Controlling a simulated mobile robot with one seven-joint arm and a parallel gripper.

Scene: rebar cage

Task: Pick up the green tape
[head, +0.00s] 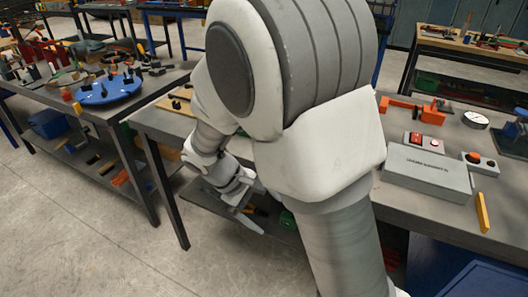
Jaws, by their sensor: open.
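My gripper (248,218) hangs low beside the front of the grey workbench, at the height of its lower shelf. It looks small here, and its jaws are open with nothing seen between them. A green thing (288,219) shows on the lower shelf just right of my gripper, partly hidden by my arm. I cannot tell whether it is the green tape. My arm covers the middle of the bench.
The grey workbench (440,205) holds a grey box (428,172), an orange clamp (412,107), a round gauge (475,120) and a yellow bar (482,212). A second bench at left carries a blue round tray (108,91). The concrete floor (70,235) at front left is clear.

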